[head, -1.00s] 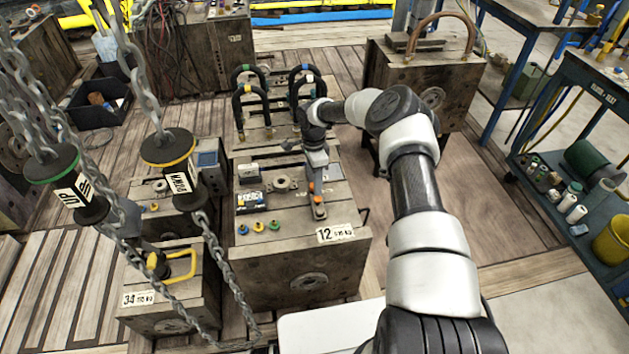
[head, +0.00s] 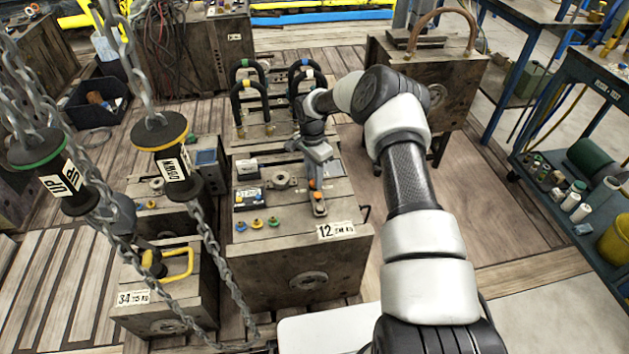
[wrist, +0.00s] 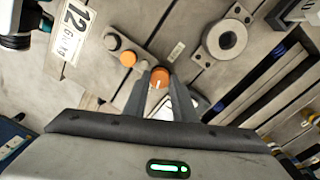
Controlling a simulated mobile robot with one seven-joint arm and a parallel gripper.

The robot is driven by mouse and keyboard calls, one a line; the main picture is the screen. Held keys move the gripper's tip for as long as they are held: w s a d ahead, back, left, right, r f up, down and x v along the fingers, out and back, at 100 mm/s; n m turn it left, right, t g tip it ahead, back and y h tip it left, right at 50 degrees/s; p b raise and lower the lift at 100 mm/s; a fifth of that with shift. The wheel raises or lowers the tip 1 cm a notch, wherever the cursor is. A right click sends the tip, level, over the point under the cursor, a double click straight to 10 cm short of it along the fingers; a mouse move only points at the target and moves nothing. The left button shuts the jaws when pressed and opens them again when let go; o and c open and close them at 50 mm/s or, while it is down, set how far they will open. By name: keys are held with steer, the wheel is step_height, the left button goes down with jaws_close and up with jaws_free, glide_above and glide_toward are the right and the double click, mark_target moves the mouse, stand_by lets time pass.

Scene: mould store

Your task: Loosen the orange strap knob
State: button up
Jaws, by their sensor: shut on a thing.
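The orange strap knob (wrist: 159,78), round with a pale line across its face, sits between my fingertips in the wrist view. My gripper (wrist: 160,82) is shut on it, one finger on each side. In the head view my gripper (head: 314,181) reaches down onto the top of the mould block marked 12 (head: 290,262), and the knob is mostly hidden there. A second orange cap (wrist: 127,58) sits beside the knob, towards the 12 label (wrist: 73,17), apart from my fingers. Whether the strap is tight or slack cannot be told.
Black lifting handles (head: 252,103) stand behind the gripper. Small coloured knobs (head: 257,223) and a boxed device (head: 250,198) are on the block's left. Hanging chains with UP (head: 62,185) and DOWN (head: 174,165) grips fill the left. A trolley (head: 560,165) stands at right.

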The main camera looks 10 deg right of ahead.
steer(key=n+b, duration=0.1)
steer(key=n, duration=0.2)
steer(key=shift+n+b, duration=0.3)
steer(key=shift+n, duration=0.1)
steer(key=n+b, duration=0.1)
steer(key=n, duration=0.3)
steer(key=shift+a+n, duration=0.1)
steer(key=shift+n, duration=0.2)
steer(key=n, duration=0.4)
steer(key=shift+s+t+b, duration=0.1)
steer(key=shift+t+b, duration=0.2)
steer(key=shift+b, duration=0.05)
steer(key=n, duration=0.8)
steer(key=shift+s+n, duration=0.1)
steer(key=shift+n, duration=0.2)
steer(key=n, duration=0.3)
steer(key=shift+n+t, duration=0.3)
steer(key=n, duration=0.4)
steer(key=shift+n+p, duration=0.4)
steer(key=shift+n, duration=1.3)
